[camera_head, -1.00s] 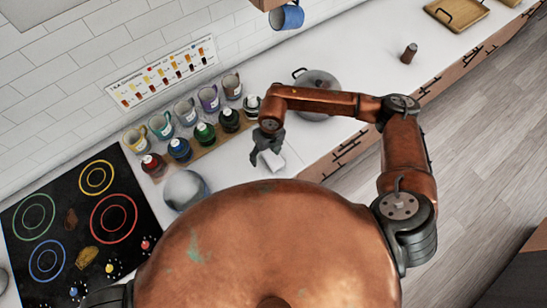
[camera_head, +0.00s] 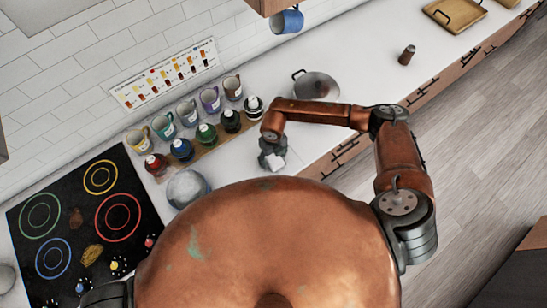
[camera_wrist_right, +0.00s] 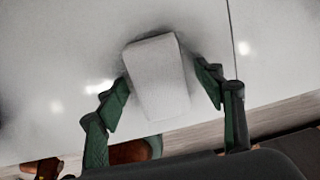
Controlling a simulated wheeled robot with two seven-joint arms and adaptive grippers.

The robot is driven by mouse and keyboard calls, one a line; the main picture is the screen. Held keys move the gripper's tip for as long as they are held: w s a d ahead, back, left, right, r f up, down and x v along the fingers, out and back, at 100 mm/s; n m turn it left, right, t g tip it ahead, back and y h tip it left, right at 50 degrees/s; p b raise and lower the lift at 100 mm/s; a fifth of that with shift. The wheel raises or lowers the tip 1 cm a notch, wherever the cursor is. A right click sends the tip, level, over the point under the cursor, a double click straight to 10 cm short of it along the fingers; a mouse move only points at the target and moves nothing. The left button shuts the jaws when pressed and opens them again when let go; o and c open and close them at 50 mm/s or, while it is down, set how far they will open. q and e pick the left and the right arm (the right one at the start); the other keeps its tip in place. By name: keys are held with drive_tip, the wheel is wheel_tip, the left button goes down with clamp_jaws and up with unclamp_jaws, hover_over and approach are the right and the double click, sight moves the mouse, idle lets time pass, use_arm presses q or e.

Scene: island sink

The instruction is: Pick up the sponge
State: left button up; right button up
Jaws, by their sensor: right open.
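A pale block-shaped sponge (camera_wrist_right: 158,75) lies on the white counter in the right wrist view. It also shows, small and partly covered, in the head view (camera_head: 275,161). My right gripper (camera_wrist_right: 164,88) is open, with one green finger on each side of the sponge's near part. Gaps show between the fingers and the sponge. In the head view my right gripper (camera_head: 272,155) is over the sponge near the counter's front edge. My left gripper is not in view.
Mugs (camera_head: 187,112) and several dark bottles (camera_head: 206,133) stand left of the gripper. A lidded pot (camera_head: 316,86) is behind the arm. A round bowl (camera_head: 187,187) and a stove (camera_head: 82,222) are at left. Counter near the sponge is clear.

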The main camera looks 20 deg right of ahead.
sight(272, 157)
drive_tip(key=shift+c, duration=0.5)
drive_tip(key=c, duration=0.9)
drive_tip(key=shift+c, duration=0.2)
drive_tip(key=shift+r, duration=0.2)
drive_tip(key=shift+r+b, duration=0.3)
drive_tip(key=shift+b, duration=0.05)
drive_tip(key=shift+s+a+r+b, duration=0.1)
drive_tip(key=shift+a+r+b, duration=0.1)
drive_tip(key=shift+r+b, duration=0.8)
drive_tip(key=s+a+r+b, duration=0.3)
drive_tip(key=s+a+r, duration=0.6)
drive_tip(key=s+r, duration=0.1)
